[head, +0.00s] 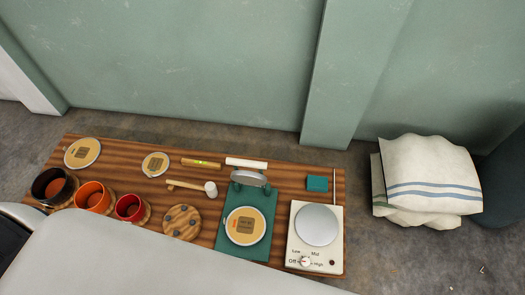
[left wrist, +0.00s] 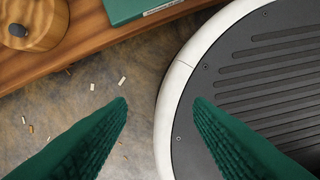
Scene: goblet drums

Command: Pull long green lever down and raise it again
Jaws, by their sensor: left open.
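A dark green press-like stand (head: 226,240) lies on the wooden table, with its flat base toward the front edge. Green uprights and a grey curved part (head: 250,178) stand at its back. A round tan-faced drum head (head: 245,226) rests on the base. I cannot make out a long green lever on it. In the left wrist view, a corner of the green base (left wrist: 130,8) shows at the top. My left gripper (left wrist: 160,103) is open and empty, with its green fingers over the floor beside the table edge. Neither gripper shows in the head view.
The wooden table (head: 128,155) also bears drum shells, including an orange one (head: 92,197), a mallet (head: 190,187), a wooden disc (head: 182,222) and a white hotplate (head: 302,257). Folded cloths (head: 430,175) lie at right. My round base fills the wrist view's right side.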

